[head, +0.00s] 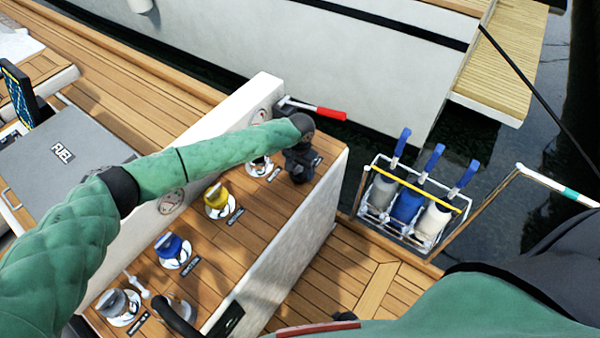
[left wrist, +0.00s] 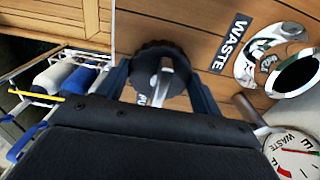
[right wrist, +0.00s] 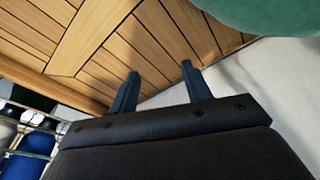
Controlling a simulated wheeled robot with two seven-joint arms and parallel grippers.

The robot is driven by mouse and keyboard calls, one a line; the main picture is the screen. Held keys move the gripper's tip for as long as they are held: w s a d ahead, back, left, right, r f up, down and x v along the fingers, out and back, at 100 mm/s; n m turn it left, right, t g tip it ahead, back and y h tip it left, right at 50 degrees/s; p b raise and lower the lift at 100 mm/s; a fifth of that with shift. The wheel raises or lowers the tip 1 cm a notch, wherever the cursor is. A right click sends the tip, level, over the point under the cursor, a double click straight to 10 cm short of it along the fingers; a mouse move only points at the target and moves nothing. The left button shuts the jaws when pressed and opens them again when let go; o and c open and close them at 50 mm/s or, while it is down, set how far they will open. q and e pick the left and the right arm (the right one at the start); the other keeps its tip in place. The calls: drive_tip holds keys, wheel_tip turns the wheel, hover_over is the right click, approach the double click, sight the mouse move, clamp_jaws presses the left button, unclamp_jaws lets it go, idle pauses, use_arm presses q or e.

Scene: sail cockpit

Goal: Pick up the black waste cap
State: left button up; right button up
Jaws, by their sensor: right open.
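The black waste cap (left wrist: 160,60), round with a ridged rim and a pale metal bar on it, shows in the left wrist view between the fingers of my left gripper (left wrist: 160,88). Whether the fingers press on it cannot be told. In the head view my left gripper (head: 298,170) points down at the far end of the console top and hides the cap. The WASTE label (left wrist: 231,42) lies beside the cap, with the uncovered waste fitting (left wrist: 258,60) beyond it. My right gripper (right wrist: 158,90) is open and empty above the wooden deck.
The wooden console top carries a yellow cap (head: 216,197), a blue cap (head: 171,246) and a grey cap (head: 115,302). A red-handled tool (head: 325,112) lies by the white upright panel. A wire rack (head: 376,215) with several bottles stands to the right. A WASTE gauge (left wrist: 292,155) is close to my left gripper.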

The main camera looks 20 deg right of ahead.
use_arm(q)
drive_tip(key=shift+r, duration=0.1)
use_arm(e)
drive_tip(key=shift+d+f, duration=0.1)
use_arm(q)
drive_tip(key=shift+r+b, duration=0.2)
drive_tip(key=shift+b, duration=0.1)
wheel_tip(320, 180, up, 3)
drive_tip(key=shift+f+b, duration=0.1)
drive_tip(key=shift+b, duration=0.8)
drive_tip(key=s+d+r+b, duration=0.1)
drive_tip(key=s+d+r, duration=0.1)
drive_tip(key=d+r, duration=0.8)
drive_tip(key=shift+s+d+r, duration=0.3)
drive_tip(key=shift+d, duration=0.4)
use_arm(e)
drive_tip(key=w+a+r, duration=0.2)
drive_tip(key=r, duration=0.7)
drive_tip(key=w+a+r, duration=0.3)
drive_tip(key=r, duration=0.7)
drive_tip(key=shift+r+g, duration=0.3)
drive_tip(key=shift+g, duration=0.1)
